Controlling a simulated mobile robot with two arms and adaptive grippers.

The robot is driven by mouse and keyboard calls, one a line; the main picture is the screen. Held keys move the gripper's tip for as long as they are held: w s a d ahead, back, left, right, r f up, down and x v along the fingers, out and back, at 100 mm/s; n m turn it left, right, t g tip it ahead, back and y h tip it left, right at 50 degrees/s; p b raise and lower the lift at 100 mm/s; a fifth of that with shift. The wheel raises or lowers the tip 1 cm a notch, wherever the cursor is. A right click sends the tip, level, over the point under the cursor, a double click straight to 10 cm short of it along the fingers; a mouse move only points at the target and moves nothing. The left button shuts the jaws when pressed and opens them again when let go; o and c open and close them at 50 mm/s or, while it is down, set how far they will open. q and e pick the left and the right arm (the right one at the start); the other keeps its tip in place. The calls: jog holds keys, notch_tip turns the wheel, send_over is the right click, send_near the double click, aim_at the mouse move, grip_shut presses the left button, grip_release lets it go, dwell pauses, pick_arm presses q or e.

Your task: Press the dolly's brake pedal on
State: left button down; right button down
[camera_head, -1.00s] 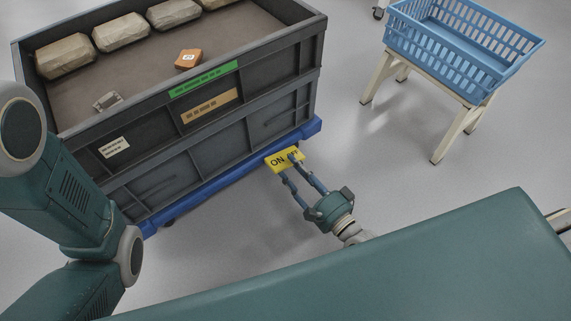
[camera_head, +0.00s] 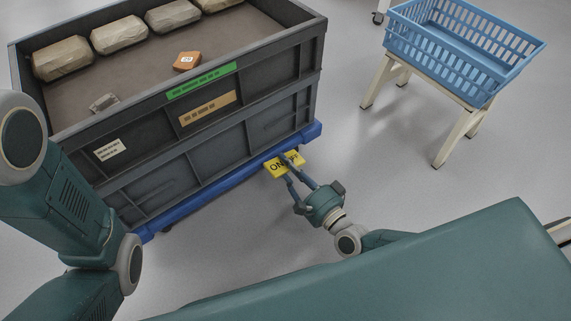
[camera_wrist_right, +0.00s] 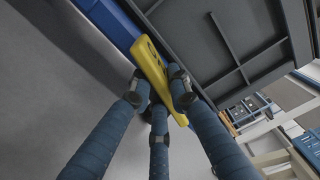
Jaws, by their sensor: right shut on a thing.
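The yellow brake pedal (camera_head: 272,174), lettered ON and OFF, sticks out from the near side of the blue dolly (camera_head: 190,208), near its right end. My right gripper (camera_head: 288,168) is at the pedal, its fingers covering part of the lettering. In the right wrist view, the fingers (camera_wrist_right: 157,86) are closed around the yellow pedal (camera_wrist_right: 149,60), with the dolly's blue edge (camera_wrist_right: 108,22) beside it. I cannot tell the pedal's exact tilt. My left arm shows at the left, but its gripper is out of view.
A dark grey crate (camera_head: 150,160) stands on the dolly, holding several wrapped bundles, an orange block (camera_head: 187,61) and a small grey piece (camera_head: 103,103). A blue basket (camera_head: 455,55) on a cream stand (camera_head: 452,137) is at upper right. Floor between is clear.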

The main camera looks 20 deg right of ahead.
jog(key=n+p, duration=0.3)
jog(key=shift+a+r, duration=0.1)
jog(key=shift+r, duration=0.05)
jog(key=shift+n, duration=0.8)
jog(key=shift+s+f, duration=0.1)
jog(key=shift+f, duration=0.15)
jog(key=c, duration=1.6)
grip_release()
jog(key=shift+c, duration=0.2)
